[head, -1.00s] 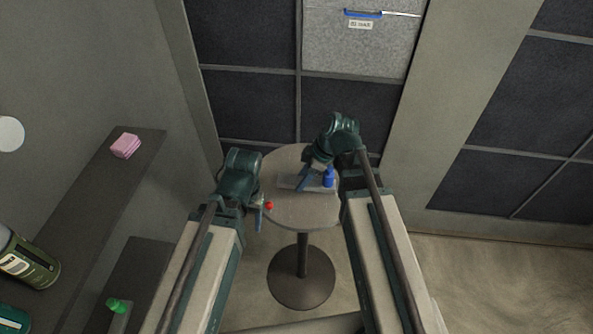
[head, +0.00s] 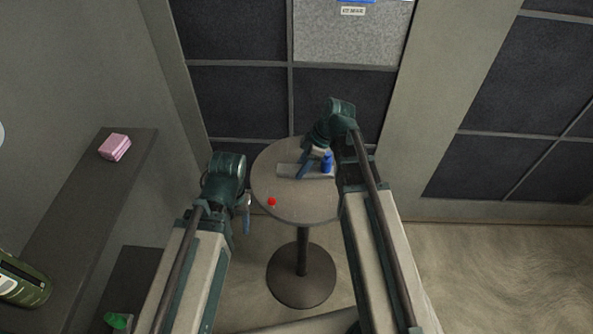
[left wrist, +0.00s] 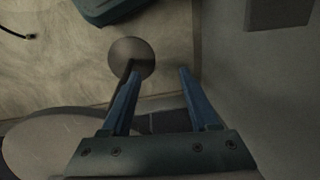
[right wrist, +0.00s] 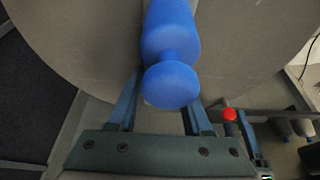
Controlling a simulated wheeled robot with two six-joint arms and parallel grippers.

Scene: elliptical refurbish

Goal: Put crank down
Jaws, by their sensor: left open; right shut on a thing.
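The red knob (head: 271,202), which I take for part of the crank, is at the table's left front in the head view; the rest of the crank is too small to tell there. The red knob also shows in the right wrist view (right wrist: 229,114). My left gripper (head: 247,215) is open, left of the knob and apart from it, just off the table's edge. In the left wrist view its fingers (left wrist: 160,82) are spread with nothing between them. My right gripper (head: 306,170) is shut on a blue bottle-shaped part (right wrist: 172,45) over the table.
The round grey table (head: 300,208) stands on one post with a round foot (head: 301,290). A pale grey flat piece (head: 288,170) lies on it by my right gripper.

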